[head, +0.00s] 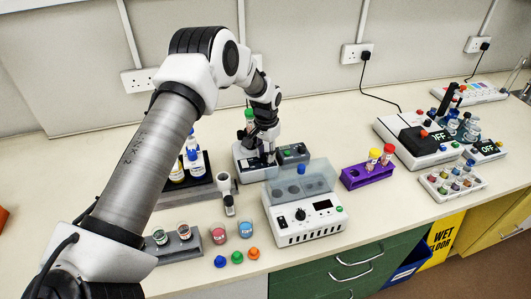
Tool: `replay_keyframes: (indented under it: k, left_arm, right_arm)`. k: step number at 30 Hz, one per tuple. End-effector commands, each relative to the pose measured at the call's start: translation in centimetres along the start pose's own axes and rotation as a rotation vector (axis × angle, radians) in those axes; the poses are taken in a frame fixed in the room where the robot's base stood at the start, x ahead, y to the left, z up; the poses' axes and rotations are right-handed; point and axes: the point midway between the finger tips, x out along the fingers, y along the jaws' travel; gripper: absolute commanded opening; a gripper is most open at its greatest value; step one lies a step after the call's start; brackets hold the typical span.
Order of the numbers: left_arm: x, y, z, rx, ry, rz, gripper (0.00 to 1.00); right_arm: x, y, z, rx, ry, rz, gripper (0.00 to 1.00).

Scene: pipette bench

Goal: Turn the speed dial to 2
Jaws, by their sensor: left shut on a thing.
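My left arm reaches in from the left, and my left gripper (268,157) points down at a small white bench device (246,172) near the back. The gripper is shut at the device's dark panel. What sits between its fingertips is hidden by the fingers; by its place it seems to be the speed dial. The dial's marks and setting cannot be read. A green-capped bottle (250,117) shows just behind the gripper. My right gripper is not in view.
A white machine with a clear lid (301,184) and black knob (300,214) stands just in front. A dark grey box (293,153) is close right of the gripper. A purple rack (354,178) stands further right. A pipette stand (227,190) is in front left.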

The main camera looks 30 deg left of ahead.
Motion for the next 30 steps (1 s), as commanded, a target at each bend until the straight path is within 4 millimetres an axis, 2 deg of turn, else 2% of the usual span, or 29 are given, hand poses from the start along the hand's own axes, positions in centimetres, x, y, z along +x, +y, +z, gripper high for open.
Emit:
replay_keyframes:
  k: [1,9,23,24,25,26,30]
  left_arm:
    - [0.45,0.15,0.3,-0.023,-0.01,0.003,0.0]
    - [0.44,0.14,0.29,-0.111,-0.01,0.002,0.0]
    - [0.44,0.12,0.28,-0.126,-0.009,0.002,0.0]
    - [0.44,0.12,0.28,-0.126,-0.009,0.002,0.42]
    - [0.43,0.12,0.28,-0.126,-0.009,0.002,0.52]
    - [0.41,0.11,0.26,-0.126,-0.008,0.002,0.57]
    - [0.25,0.06,0.15,-0.125,-0.005,0.001,0.57]
  right_arm:
    - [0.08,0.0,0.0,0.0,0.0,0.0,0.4]
    - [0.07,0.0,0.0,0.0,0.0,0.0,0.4]
    - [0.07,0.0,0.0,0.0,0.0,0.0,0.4]
    - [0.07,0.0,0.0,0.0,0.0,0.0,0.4]
    - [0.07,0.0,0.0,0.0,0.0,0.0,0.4]
    - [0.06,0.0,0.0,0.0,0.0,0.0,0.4]
    - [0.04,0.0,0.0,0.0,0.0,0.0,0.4]
